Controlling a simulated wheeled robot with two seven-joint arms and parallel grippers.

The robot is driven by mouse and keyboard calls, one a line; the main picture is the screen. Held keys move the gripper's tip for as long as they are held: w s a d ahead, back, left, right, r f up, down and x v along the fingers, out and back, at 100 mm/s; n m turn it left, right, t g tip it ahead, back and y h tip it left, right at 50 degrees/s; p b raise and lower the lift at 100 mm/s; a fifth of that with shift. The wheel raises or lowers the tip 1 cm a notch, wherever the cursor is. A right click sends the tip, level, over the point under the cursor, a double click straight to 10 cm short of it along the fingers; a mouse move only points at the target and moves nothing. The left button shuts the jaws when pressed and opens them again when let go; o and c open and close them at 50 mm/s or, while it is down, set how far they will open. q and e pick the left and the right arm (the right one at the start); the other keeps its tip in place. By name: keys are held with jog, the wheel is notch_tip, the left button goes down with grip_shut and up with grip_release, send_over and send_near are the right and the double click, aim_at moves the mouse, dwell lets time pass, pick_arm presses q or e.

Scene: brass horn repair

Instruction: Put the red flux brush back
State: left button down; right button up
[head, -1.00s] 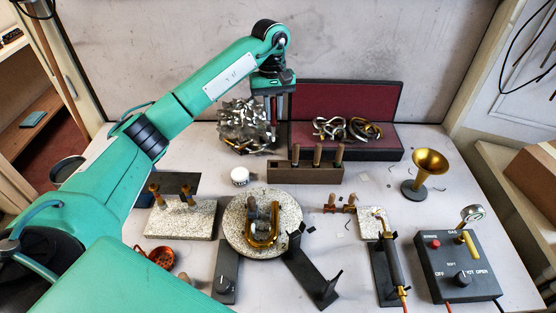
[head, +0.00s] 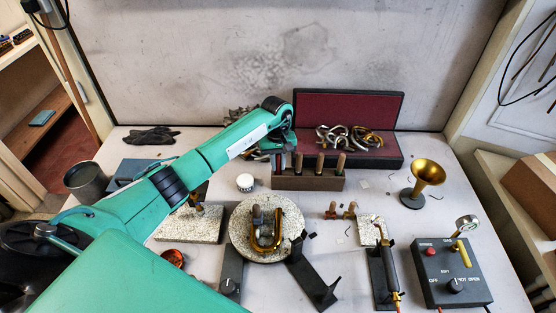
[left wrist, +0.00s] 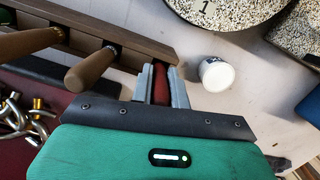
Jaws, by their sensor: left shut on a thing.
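The red flux brush (left wrist: 161,84) is between the fingers of my left gripper (left wrist: 163,88), which is shut on it; only part of its red handle shows. In the head view my left gripper (head: 284,158) points down at the left end of the dark wooden rack (head: 310,183). In the left wrist view the brush is at that end of the rack (left wrist: 150,50). Its lower end is hidden, so I cannot tell whether it sits in a slot. Several wooden-handled tools, among them one handle (head: 320,162), stand upright in the rack. My right gripper is not in view.
A white jar (head: 245,182) stands left of the rack. A red-lined case (head: 350,120) with metal pieces lies behind it. A round speckled slab (head: 240,235) with a brass U-tube (head: 277,235) is in front. A brass horn bell (head: 428,172) stands at right.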

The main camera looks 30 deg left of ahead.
pick_arm(q)
jog(key=shift+f, duration=0.1)
jog(key=shift+f+b, duration=0.15)
jog(key=shift+b, duration=0.15)
jog(key=c, duration=1.4)
grip_release()
jog(key=shift+o, duration=0.2)
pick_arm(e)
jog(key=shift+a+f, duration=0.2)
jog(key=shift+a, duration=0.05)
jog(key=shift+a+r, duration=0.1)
